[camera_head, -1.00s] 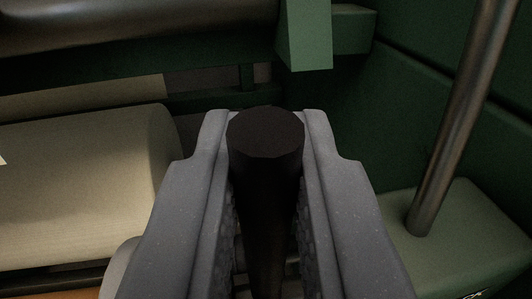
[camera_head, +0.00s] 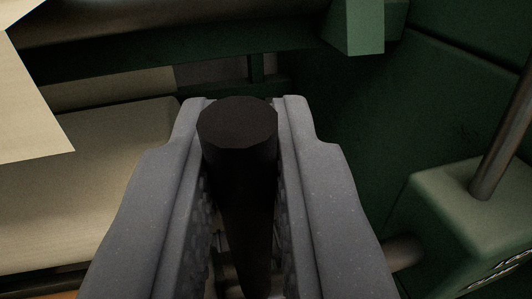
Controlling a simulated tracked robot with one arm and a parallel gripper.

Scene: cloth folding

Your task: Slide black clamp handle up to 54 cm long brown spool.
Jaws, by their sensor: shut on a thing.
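My gripper (camera_head: 240,112) is shut on the black clamp handle (camera_head: 238,150). I cannot tell whether this roll is the 54 cm brown spool; no length marking shows. A gap or contact between the handle and the roll cannot be made out.
A dark, shiny roller (camera_head: 150,22) crosses the top left. A pale flat sheet (camera_head: 30,110) overlaps the left edge. A green bracket (camera_head: 355,28) and green wall (camera_head: 345,120) stand behind. A metal rod (camera_head: 505,145) rises from a green block (camera_head: 450,215) at the right.

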